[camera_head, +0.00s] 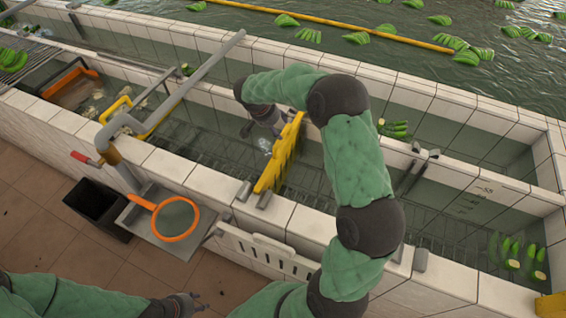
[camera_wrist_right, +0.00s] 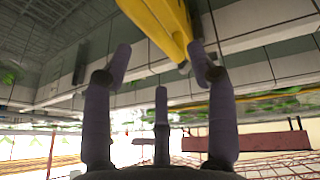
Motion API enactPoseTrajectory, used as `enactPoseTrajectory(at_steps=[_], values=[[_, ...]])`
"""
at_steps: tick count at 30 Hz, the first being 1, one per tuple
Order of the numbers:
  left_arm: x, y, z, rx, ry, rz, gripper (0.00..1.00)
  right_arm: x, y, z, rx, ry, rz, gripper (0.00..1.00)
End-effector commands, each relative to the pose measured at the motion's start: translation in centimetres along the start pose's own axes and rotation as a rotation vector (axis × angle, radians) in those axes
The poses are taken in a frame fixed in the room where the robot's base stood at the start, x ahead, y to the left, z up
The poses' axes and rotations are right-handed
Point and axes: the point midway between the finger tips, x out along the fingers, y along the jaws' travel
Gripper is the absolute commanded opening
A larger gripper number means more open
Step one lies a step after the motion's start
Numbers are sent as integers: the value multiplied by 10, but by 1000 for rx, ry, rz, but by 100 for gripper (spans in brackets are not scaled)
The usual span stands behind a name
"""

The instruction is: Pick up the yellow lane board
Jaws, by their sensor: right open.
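The yellow lane board (camera_head: 277,165) stands across the water channel, with a toothed edge on its right side. Its lower end is by the grey brackets on the near tiled wall. My right gripper (camera_head: 272,124) is beside the board's upper end, with the arm arching over from the right. In the right wrist view the yellow board (camera_wrist_right: 163,22) is at the top, and the right gripper's fingers (camera_wrist_right: 160,62) are spread apart with nothing between them. It cannot be told whether one finger touches the board. My left gripper (camera_head: 187,304) is low at the bottom left, small and partly cut off.
A metal pipe (camera_head: 178,90) with a red handle rises left of the board. An orange-rimmed net (camera_head: 176,220) lies on a grey tray beside a black bin (camera_head: 98,204). A white slotted board (camera_head: 266,251) hangs on the near wall. Green banana bunches (camera_head: 359,38) float in the far pool.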

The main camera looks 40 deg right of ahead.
Motion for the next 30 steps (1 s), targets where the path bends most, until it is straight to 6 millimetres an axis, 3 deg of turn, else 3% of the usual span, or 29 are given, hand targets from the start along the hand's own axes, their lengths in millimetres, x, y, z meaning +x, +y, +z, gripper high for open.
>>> enactPoseTrajectory(at_steps=[3,11,19,30], values=[[1,0,0,0,0,0,40,18,0,0,0,-1,1,58],[2,0,0,0,0,0,40,35,2,1,-1,-1,2,58],[2,-1,0,0,0,0,40,71,3,3,-1,-1,2,58],[3,-1,0,0,0,0,40,75,3,3,0,0,0,58]])
